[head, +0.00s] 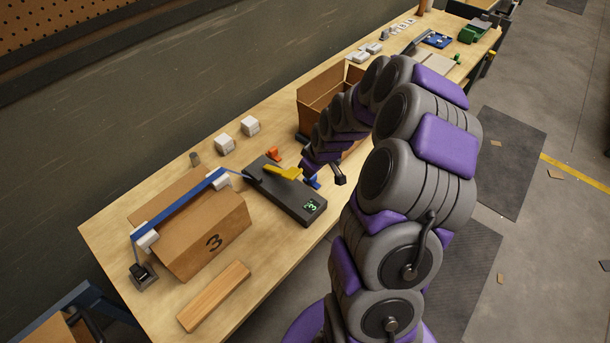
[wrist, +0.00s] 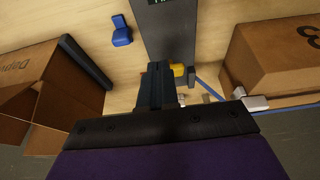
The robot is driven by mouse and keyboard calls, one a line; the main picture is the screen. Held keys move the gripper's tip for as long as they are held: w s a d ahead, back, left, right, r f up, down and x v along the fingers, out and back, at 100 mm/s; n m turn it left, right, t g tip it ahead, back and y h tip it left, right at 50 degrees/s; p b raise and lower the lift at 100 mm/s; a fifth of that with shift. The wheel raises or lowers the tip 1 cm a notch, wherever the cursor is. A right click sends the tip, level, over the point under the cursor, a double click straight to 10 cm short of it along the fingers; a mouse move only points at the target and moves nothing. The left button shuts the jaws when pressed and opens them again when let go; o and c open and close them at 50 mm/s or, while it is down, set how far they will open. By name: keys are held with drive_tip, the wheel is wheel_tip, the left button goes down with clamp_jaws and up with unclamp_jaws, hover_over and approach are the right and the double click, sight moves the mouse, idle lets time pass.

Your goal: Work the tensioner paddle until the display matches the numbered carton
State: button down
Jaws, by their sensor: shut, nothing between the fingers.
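The dark tensioner (head: 275,188) lies on the bench with its yellow paddle (head: 284,172) on top. Its small display (head: 312,206) shows a green digit that looks like a 3. The closed brown carton (head: 200,240) is marked 3, and a blue strap (head: 180,203) runs over it from the tensioner. The display is cut off there.
An open carton (head: 320,90) stands behind the tensioner. An orange piece (head: 273,153) and a blue piece (head: 313,182) lie beside the tensioner. White blocks (head: 250,126) sit near the wall. A wooden plank (head: 214,295) lies at the front of the bench.

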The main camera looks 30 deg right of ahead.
drive_tip(key=v, duration=0.4)
drive_tip(key=shift+s, duration=0.35)
drive_tip(key=shift+d, duration=0.15)
drive_tip(key=shift+a, duration=0.25)
drive_tip(key=shift+d, duration=0.15)
idle(1.1)
